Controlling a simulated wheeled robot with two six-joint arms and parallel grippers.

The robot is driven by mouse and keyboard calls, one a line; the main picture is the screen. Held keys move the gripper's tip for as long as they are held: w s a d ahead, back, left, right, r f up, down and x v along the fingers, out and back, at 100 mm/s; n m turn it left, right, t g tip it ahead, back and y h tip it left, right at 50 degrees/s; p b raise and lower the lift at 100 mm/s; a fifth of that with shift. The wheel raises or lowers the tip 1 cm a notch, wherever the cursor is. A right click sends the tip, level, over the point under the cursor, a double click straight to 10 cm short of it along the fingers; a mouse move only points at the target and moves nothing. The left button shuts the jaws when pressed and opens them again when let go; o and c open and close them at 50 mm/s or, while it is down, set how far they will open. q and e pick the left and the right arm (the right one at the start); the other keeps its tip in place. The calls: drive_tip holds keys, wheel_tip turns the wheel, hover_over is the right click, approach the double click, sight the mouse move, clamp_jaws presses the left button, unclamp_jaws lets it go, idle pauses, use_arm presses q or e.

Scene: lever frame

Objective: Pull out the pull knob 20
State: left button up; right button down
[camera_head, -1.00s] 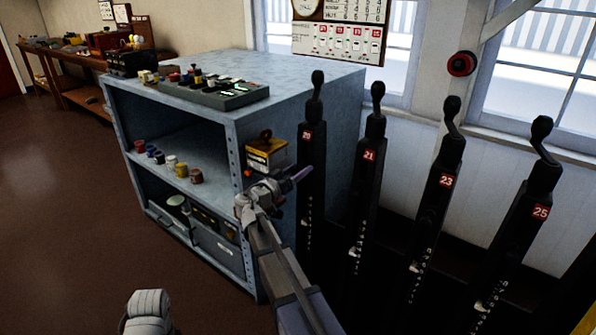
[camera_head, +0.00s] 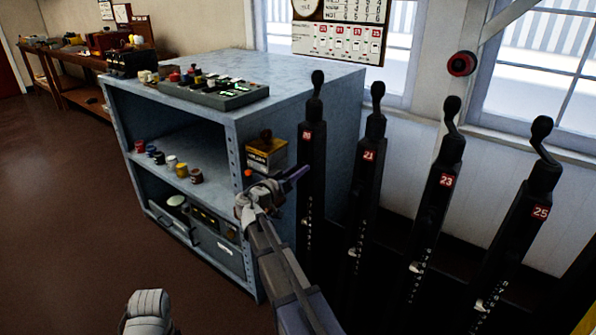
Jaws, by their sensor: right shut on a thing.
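My right gripper (camera_head: 270,191) is in front of the right edge of the blue-grey cabinet, left of the black lever with the red label 20 (camera_head: 307,135). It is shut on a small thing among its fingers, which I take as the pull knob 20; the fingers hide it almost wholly. A small orange spot (camera_head: 248,173) shows just left of the gripper. A yellow box with a dark label and a brown round top (camera_head: 266,155) is right above the gripper. My left gripper is not in view; a grey part of mine shows at the bottom left.
Black levers labelled 21 (camera_head: 368,156), 23 (camera_head: 447,180) and 25 (camera_head: 541,212) stand in a row to the right. The cabinet (camera_head: 300,82) carries a block panel (camera_head: 212,90) on top and small coloured jars on its shelf. The brown floor at left is clear.

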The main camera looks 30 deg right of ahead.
drive_tip(key=shift+a, duration=0.1)
idle(0.7)
drive_tip(key=v, duration=0.2)
drive_tip(key=shift+s+a, duration=0.15)
drive_tip(key=shift+a, duration=0.05)
drive_tip(key=c, duration=0.5)
unclamp_jaws()
drive_tip(key=shift+c, duration=0.2)
drive_tip(key=v, duration=0.7)
drive_tip(key=shift+a, duration=0.4)
drive_tip(key=shift+s, duration=0.15)
